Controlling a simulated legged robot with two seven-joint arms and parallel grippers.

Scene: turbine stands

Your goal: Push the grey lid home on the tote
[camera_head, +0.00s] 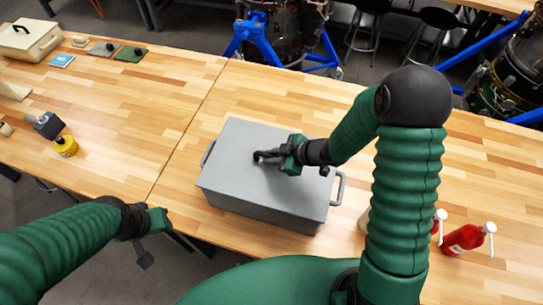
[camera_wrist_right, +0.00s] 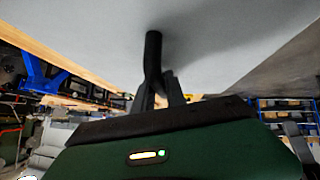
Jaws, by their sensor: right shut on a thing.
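The grey tote (camera_head: 258,212) stands on the wooden table in front of me, with a metal side handle at each end. The flat grey lid (camera_head: 238,148) lies over its top; I cannot tell whether its edges sit fully down. My right gripper (camera_head: 272,156) is over the middle of the lid, shut on its dark handle. In the right wrist view the lid (camera_wrist_right: 230,45) fills the top, and the black handle (camera_wrist_right: 153,62) meets the gripper fingers (camera_wrist_right: 160,90). My left gripper (camera_head: 148,245) hangs empty at the table's front edge, left of the tote; its finger opening is unclear.
A yellow item (camera_head: 66,146), a dark block (camera_head: 47,125) and a cream case (camera_head: 30,39) are on the left table. The wood behind the tote is clear.

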